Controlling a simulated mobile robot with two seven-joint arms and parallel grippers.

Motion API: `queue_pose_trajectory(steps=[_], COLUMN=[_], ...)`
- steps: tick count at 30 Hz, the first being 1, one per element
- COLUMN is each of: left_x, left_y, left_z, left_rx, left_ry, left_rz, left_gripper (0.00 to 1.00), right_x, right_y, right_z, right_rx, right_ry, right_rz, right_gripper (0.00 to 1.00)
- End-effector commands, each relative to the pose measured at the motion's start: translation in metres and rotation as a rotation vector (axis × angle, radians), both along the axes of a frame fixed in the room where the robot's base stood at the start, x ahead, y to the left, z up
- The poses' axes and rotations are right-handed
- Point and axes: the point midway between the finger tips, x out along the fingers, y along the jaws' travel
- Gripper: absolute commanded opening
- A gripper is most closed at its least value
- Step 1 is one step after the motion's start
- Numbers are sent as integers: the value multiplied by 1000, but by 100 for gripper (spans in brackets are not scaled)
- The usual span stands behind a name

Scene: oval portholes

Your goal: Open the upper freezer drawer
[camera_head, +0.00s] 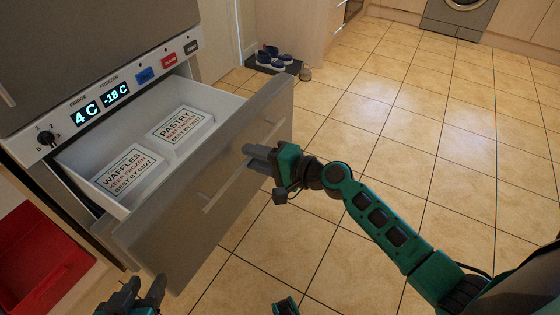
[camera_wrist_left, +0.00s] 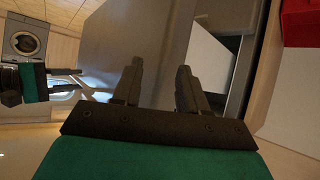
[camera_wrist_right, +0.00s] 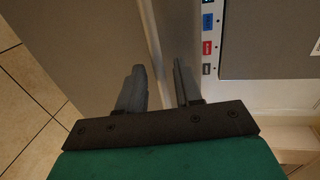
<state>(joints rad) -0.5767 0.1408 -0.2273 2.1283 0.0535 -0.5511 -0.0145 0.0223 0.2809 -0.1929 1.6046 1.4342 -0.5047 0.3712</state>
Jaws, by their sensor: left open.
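The upper freezer drawer (camera_head: 150,238) stands pulled well out of the cabinet, its white inside showing. A bar handle (camera_head: 212,202) runs along its grey front. My right gripper (camera_head: 254,159) is at the far part of this handle, with the bar between its fingers. My left gripper (camera_head: 142,292) is open and empty, low in front of the drawer. Its parted fingers show in the left wrist view (camera_wrist_left: 160,80).
Boxes of waffles (camera_head: 128,170) and pastry (camera_head: 181,129) lie in the drawer. A control panel (camera_head: 105,98) is above it. A red bin (camera_head: 40,262) is at the lower left. Shoes on a mat (camera_head: 272,62) are farther back. The tiled floor to the right is clear.

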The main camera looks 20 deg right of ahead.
Motion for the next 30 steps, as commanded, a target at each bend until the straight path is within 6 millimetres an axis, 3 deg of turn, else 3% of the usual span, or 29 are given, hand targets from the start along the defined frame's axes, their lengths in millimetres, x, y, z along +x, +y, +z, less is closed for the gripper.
queue_pose_trajectory(steps=[9,15,30], left_x=[-1,-2,-1], left_y=[2,2,2], left_z=[0,-1,2], left_rx=[4,6,5], left_ry=[5,8,1], left_rz=[3,3,3], left_gripper=[43,43,43], right_x=[-55,-78,-87], right_y=[-42,-60,-68], right_z=[13,19,22], right_rx=[-5,-3,-2], right_ry=[3,2,0], right_rz=[0,0,1], right_gripper=[35,35,35])
